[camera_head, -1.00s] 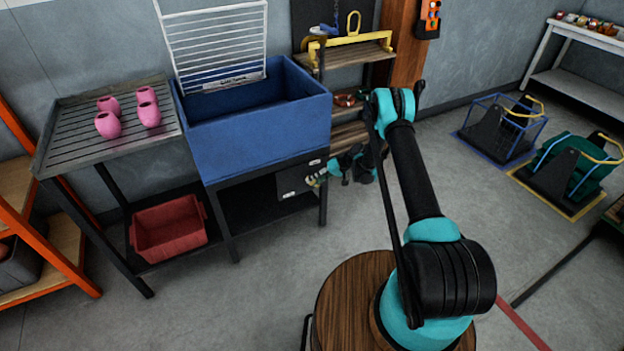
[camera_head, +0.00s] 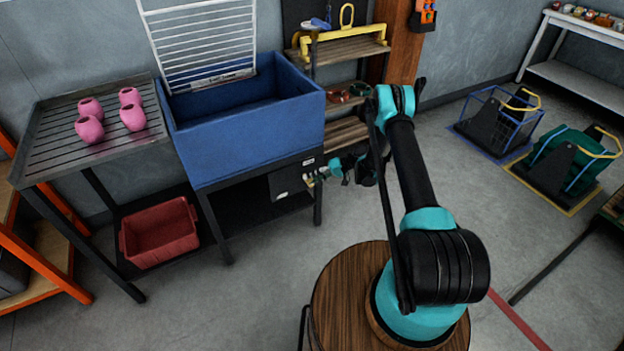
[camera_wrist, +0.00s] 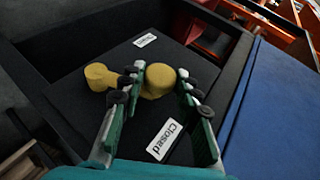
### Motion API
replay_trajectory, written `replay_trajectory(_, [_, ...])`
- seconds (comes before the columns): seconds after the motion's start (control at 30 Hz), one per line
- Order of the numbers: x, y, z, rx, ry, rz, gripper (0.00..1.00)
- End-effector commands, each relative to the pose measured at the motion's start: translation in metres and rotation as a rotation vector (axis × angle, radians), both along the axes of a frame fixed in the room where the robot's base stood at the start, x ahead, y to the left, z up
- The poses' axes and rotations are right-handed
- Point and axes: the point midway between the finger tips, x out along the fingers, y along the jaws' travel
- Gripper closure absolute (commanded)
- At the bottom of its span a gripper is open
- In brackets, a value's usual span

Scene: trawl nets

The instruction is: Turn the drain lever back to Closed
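The yellow drain lever (camera_wrist: 101,77) lies on a dark panel (camera_wrist: 75,97) under the blue sink; in the wrist view it has a rounded end at left and a thick round yellow part between my fingers. A white label (camera_wrist: 166,139) reading "Closed" sits below it, and a smaller label (camera_wrist: 145,40), hard to read, sits above it. My gripper (camera_wrist: 160,72) is open, one finger on each side of the round yellow part, very close to it; I cannot tell whether they touch. In the head view my gripper (camera_head: 313,180) is at the panel's right end, and the lever is mostly hidden.
The blue sink (camera_head: 245,140) stands above the panel. A slatted table (camera_head: 50,150) with pink items is at left, with a red bin (camera_head: 160,232) below. A wooden shelf (camera_head: 345,52) stands close behind my arm.

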Motion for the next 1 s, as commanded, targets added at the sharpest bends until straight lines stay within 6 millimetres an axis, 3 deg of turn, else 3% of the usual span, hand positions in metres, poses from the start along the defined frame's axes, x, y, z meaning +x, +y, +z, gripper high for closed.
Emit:
replay_trajectory(0.13, [0.000,0.000,0.000,0.000,0.000,0.000,0.48])
replay_trajectory(0.53, [0.002,-0.006,0.003,0.000,-0.001,-0.002,0.48])
replay_trajectory(1.0, [0.012,-0.081,0.044,0.000,0.000,-0.002,0.48])
